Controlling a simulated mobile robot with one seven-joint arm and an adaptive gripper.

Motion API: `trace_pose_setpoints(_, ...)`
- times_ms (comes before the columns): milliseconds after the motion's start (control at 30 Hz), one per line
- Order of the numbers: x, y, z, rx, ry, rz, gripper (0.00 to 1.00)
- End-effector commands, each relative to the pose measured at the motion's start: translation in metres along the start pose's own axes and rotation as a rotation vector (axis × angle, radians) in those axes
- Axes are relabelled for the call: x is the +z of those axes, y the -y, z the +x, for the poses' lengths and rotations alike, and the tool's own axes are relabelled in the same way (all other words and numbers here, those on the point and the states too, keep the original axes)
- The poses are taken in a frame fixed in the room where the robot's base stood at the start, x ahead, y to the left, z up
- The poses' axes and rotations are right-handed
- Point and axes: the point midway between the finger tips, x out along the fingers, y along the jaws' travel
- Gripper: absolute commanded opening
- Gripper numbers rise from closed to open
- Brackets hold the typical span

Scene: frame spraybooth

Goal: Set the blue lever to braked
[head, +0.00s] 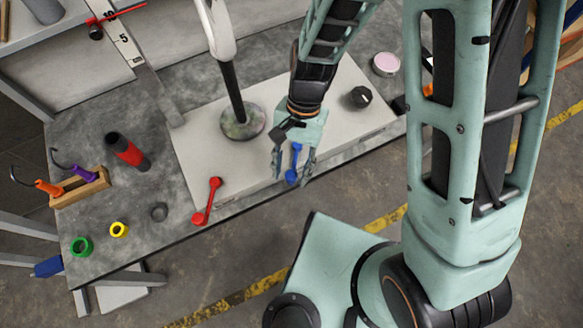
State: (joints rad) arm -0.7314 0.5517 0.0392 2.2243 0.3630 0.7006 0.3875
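The blue lever (292,172) is on the front right part of a pale raised panel (200,150) on the bench. Its round blue knob points toward the front edge. My gripper (293,170) is over the lever from above, with its fingers apart on the left and right of it. From this view I cannot tell whether either finger touches the lever. Part of the lever's far end is hidden under my gripper. I see no readable braked mark by the lever.
A red lever (207,201) sits on the panel's left front. A post with a round base (242,122) stands behind my gripper. A black knob (361,97) is at the right. Rings, a red-black handle (128,151) and a wooden holder (80,187) lie on the left.

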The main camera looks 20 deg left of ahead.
Motion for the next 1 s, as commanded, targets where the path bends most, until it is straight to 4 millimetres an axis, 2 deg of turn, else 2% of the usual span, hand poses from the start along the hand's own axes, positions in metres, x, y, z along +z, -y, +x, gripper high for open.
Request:
trace_pose_setpoints(267, 0.000, 0.000, -0.005, 0.000, -0.001, -0.001, 0.38)
trace_pose_setpoints(367, -0.001, 0.000, -0.018, -0.001, -0.003, -0.002, 0.38)
trace_pose_setpoints(700, -0.001, 0.000, -0.089, -0.002, -0.004, 0.000, 0.38)
trace_pose_setpoints(833, -0.001, 0.000, -0.108, -0.001, -0.002, -0.001, 0.38)
trace_pose_setpoints(1000, 0.000, 0.000, -0.119, 0.001, 0.000, 0.000, 0.38)
